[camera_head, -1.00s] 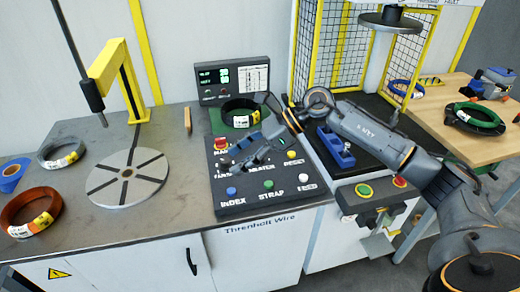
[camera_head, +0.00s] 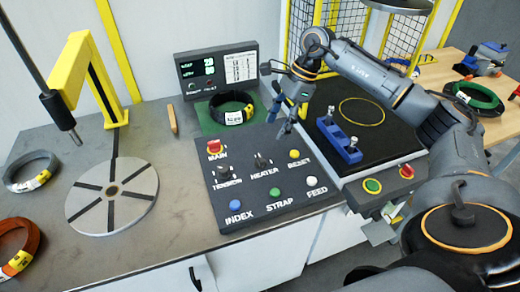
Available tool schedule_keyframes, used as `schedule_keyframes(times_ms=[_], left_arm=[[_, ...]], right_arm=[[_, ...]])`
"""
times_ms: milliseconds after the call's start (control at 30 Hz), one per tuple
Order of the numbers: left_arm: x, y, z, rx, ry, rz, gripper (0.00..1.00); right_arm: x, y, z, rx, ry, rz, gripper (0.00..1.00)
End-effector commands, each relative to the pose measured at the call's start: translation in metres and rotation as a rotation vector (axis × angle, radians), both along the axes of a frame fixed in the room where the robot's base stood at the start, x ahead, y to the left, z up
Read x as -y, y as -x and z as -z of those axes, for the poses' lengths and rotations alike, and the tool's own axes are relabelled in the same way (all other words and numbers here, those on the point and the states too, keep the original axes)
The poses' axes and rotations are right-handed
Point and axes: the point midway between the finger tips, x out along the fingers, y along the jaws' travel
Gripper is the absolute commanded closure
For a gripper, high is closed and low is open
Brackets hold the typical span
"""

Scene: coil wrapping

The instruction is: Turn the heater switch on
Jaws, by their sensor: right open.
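The heater switch (camera_head: 262,160) is a small black knob above the HEATER label on the sloped black control panel (camera_head: 240,198). It sits between the tension knob (camera_head: 223,171) and the yellow reset button (camera_head: 294,154). My right gripper (camera_head: 279,123) is open and empty. In the picture it hangs above and to the right of the heater switch, near the panel's back edge, apart from the switch. Nothing covers the switch. The knob's exact setting is too small to tell. My left gripper is out of view.
The red main switch (camera_head: 214,149) and blue (camera_head: 236,205), green and white buttons share the panel. A dark coil (camera_head: 232,108) lies on a green mat behind it, before a display box (camera_head: 216,71). A blue fixture (camera_head: 338,140) stands to the right, a round turntable (camera_head: 112,196) left.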

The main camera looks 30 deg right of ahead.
Motion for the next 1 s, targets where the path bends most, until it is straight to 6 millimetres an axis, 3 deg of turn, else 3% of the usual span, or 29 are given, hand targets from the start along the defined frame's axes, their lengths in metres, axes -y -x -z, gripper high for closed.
schedule_keyframes(times_ms=[100,200,333,500,667,967,1000], left_arm=[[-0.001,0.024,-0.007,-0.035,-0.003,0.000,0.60],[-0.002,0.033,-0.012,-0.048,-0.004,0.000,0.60],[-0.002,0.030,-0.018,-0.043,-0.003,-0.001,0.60],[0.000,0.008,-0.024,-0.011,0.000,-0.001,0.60],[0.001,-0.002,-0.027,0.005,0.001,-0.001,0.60],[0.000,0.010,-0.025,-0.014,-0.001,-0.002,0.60],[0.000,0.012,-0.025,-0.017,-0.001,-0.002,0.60]], right_arm=[[-0.011,-0.001,0.023,-0.006,-0.002,-0.003,0.42],[-0.019,-0.004,0.044,-0.005,-0.001,-0.002,0.42],[-0.029,-0.006,0.067,-0.003,-0.002,-0.002,0.42],[-0.038,-0.009,0.090,0.000,-0.002,0.000,0.42],[-0.042,-0.010,0.101,0.000,-0.002,0.000,0.42],[-0.042,-0.010,0.103,0.001,-0.001,0.000,0.42],[-0.042,-0.010,0.103,0.001,-0.001,0.000,0.50]])
